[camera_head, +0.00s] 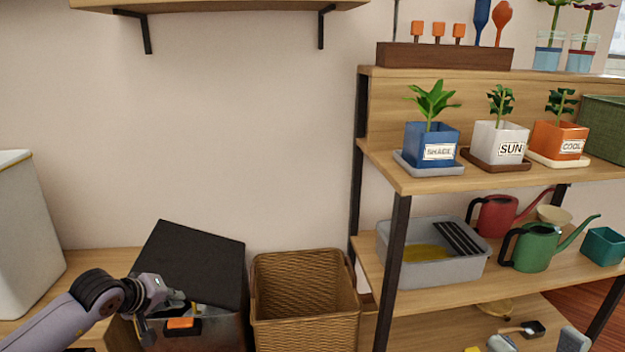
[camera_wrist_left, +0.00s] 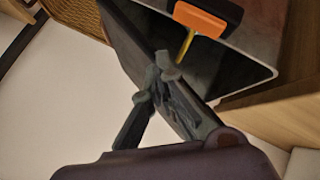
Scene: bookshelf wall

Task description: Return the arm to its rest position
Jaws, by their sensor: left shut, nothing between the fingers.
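My left arm comes in from the lower left in the head view. Its gripper (camera_head: 178,303) is at the opening of a dark box (camera_head: 228,330) with a raised black lid (camera_head: 195,262). In the left wrist view the gripper's fingers (camera_wrist_left: 168,70) are shut with nothing between them, close to the box's dark wall (camera_wrist_left: 125,45). An orange-and-black tool handle (camera_wrist_left: 205,18) with a yellow shaft lies in the box beyond the fingertips. The handle's orange part (camera_head: 182,323) also shows in the head view. My right gripper is in neither view.
A wicker basket (camera_head: 305,290) stands right of the box. A white bin (camera_head: 25,235) is at the left. A wooden shelf unit (camera_head: 405,175) with potted plants, a grey tub (camera_head: 430,265) and watering cans is at the right. A wall shelf (camera_head: 220,5) hangs above bare wall.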

